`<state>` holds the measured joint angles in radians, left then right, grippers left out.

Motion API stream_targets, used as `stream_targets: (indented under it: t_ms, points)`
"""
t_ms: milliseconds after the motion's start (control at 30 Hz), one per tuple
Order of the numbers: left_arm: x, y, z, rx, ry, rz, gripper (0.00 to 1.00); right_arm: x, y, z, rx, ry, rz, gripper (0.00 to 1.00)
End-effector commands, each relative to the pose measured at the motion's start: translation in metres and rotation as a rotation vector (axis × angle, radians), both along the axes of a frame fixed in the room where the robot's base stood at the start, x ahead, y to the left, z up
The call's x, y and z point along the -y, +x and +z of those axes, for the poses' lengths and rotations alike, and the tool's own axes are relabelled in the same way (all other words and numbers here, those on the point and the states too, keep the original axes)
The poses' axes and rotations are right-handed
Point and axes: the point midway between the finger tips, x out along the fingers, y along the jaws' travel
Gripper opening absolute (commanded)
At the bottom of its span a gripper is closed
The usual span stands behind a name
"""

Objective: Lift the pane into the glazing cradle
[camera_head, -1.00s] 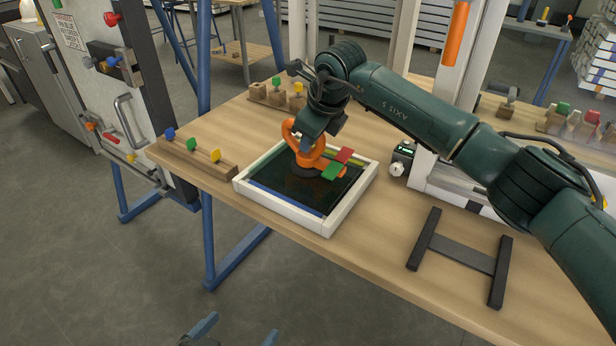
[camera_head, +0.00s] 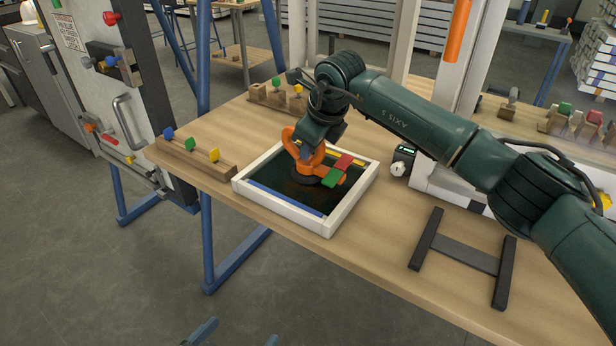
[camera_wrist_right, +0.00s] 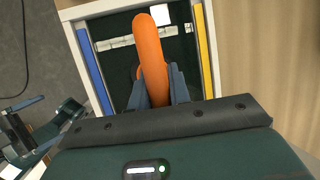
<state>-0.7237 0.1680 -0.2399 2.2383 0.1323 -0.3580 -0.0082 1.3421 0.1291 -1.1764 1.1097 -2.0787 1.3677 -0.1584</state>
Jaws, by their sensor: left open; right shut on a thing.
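The dark pane (camera_head: 262,180) lies inside a white-walled frame (camera_head: 283,214) on the bench, with blue and yellow strips along its inner sides. An orange lifter (camera_head: 308,162) with a handle and red and green tabs stands on the pane. My right gripper (camera_head: 318,135) is shut on the lifter's handle. The wrist view shows the handle (camera_wrist_right: 151,55) between the fingers (camera_wrist_right: 160,88). The lifter's contact with the pane is partly hidden. A black H-shaped stand (camera_head: 463,256), perhaps the cradle, lies empty at right. My left gripper (camera_head: 236,337) is open and empty at the bottom edge.
Wooden blocks with coloured knobs (camera_head: 190,156) stand left of the frame, and more (camera_head: 277,97) behind it. A small dark device with a display (camera_head: 403,157) and a white upright structure (camera_head: 430,180) stand to the right. Bare bench lies between frame and stand.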

Motion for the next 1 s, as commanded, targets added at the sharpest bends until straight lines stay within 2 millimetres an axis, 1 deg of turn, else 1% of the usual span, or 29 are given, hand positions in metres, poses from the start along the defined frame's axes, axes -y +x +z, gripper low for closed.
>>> stream_targets:
  t_ms: [200,433,467,700,767,1000]
  points:
    - [0.0,-0.0005,-0.0042,-0.003,0.001,0.0,1.0,-0.0006,0.0006,-0.0023,0.004,0.003,0.0,0.0]
    - [0.0002,-0.0007,-0.0041,-0.004,0.001,-0.001,1.0,-0.0006,0.0003,-0.0029,0.003,0.003,0.0,0.0]
    - [0.0002,-0.0007,-0.0041,-0.004,0.001,-0.001,1.0,-0.0006,0.0003,-0.0032,0.002,0.002,0.0,0.21]
    - [0.0002,-0.0009,-0.0044,-0.005,0.001,-0.001,1.0,-0.0004,0.0001,-0.0038,0.001,0.002,0.0,0.41]
    - [0.0001,-0.001,-0.0045,-0.005,0.001,-0.001,1.0,-0.0003,0.0,-0.0039,0.001,0.001,0.0,0.44]
    - [-0.0001,-0.0015,-0.0037,-0.003,0.002,-0.001,1.0,-0.0002,0.0,-0.0041,0.001,0.001,0.0,0.44]
